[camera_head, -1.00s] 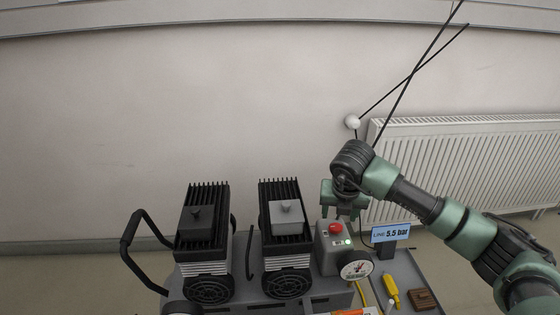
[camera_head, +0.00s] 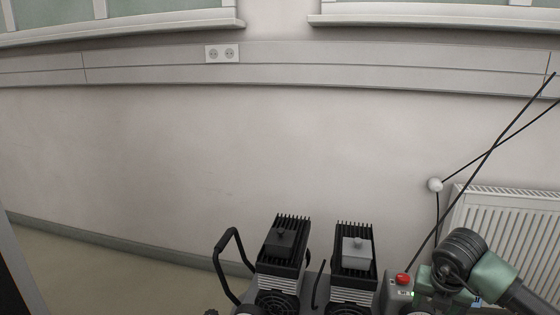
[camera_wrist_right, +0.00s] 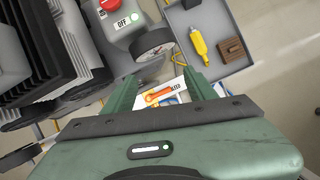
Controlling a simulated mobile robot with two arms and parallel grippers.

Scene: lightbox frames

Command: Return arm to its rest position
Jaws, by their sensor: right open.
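My right arm (camera_head: 497,277) comes in from the lower right in the head view. Its green gripper (camera_head: 432,288) is at the bottom edge, just right of the grey control box with a red button (camera_head: 403,279); its fingertips are not clear there. In the right wrist view my right gripper (camera_wrist_right: 159,78) is open, with nothing between its two green fingers. The control box (camera_wrist_right: 125,22), marked OFF, and a round gauge (camera_wrist_right: 153,46) lie beyond the fingertips. My left gripper is not in view.
Two finned black compressor heads (camera_head: 281,247) (camera_head: 353,252) stand left of the control box, with a black handle (camera_head: 226,262) at far left. A yellow tool (camera_wrist_right: 198,41) and a brown block (camera_wrist_right: 232,48) lie in a grey tray. A radiator (camera_head: 510,225) is on the wall at right.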

